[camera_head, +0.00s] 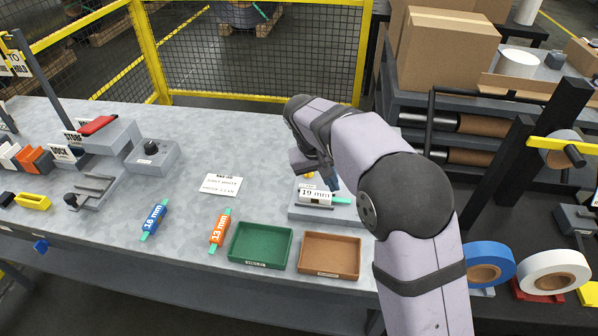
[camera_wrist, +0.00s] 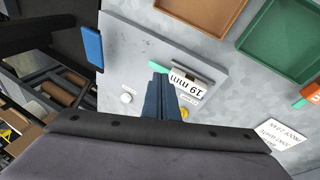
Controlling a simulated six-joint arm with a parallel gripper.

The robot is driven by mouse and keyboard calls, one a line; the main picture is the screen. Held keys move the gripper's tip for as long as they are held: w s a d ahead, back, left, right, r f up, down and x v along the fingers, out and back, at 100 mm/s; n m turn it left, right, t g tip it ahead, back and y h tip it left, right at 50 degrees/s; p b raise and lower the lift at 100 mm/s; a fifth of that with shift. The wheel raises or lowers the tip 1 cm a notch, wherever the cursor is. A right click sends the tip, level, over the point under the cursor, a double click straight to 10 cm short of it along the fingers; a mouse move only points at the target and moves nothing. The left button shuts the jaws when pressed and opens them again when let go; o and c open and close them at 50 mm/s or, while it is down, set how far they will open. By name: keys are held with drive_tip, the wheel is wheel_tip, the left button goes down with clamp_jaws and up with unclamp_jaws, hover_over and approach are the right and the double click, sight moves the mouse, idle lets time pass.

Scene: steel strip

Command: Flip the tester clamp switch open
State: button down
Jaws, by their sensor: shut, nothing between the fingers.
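The tester is taken to be the low grey block (camera_head: 300,212) right of the bench's middle; it also shows in the wrist view (camera_wrist: 135,45). My gripper (camera_head: 333,184) is shut and empty, pointing down over the tester beside the roller. In the wrist view its fingers (camera_wrist: 160,88) cover part of the block. A white round knob (camera_wrist: 126,98) and a yellow round part (camera_wrist: 184,113) show either side. I cannot identify the clamp switch or its position.
A green tray (camera_head: 260,246) and a brown tray (camera_head: 329,256) lie at the front edge. Orange (camera_head: 219,232) and blue (camera_head: 154,220) rollers lie left of them.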

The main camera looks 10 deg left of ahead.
drive_tip(key=shift+t+h, duration=0.3)
drive_tip(key=shift+t, duration=0.5)
drive_tip(key=w+a, duration=0.1)
drive_tip(key=a, duration=0.1)
drive_tip(key=w+a, duration=0.1)
drive_tip(key=a, duration=0.2)
drive_tip(key=w+a, duration=0.1)
drive_tip(key=a, duration=0.2)
drive_tip(key=shift+w+a+b, duration=0.1)
drive_tip(key=shift+b, duration=0.2)
drive_tip(key=a+t, duration=0.2)
drive_tip(key=a, duration=0.7)
drive_tip(key=shift+w+r, duration=0.15)
drive_tip(key=shift+w, duration=0.2)
drive_tip(key=shift+d, duration=0.15)
drive_tip(key=p+x, duration=0.3)
drive_tip(key=x, duration=0.7)
drive_tip(key=shift+d+r, duration=0.1)
drive_tip(key=shift+d, duration=0.05)
drive_tip(key=shift+w+d+p, duration=0.2)
drive_tip(key=shift+d+p, duration=0.3)
drive_tip(key=shift+d, duration=0.1)
drive_tip(key=shift+w+d+p, duration=0.2)
drive_tip(key=shift+d+p, duration=0.3)
drive_tip(key=shift+d, duration=0.1)
drive_tip(key=shift+w+d+p, duration=0.25)
drive_tip(key=shift+d+p, duration=0.05)
drive_tip(key=shift+d, duration=0.3)
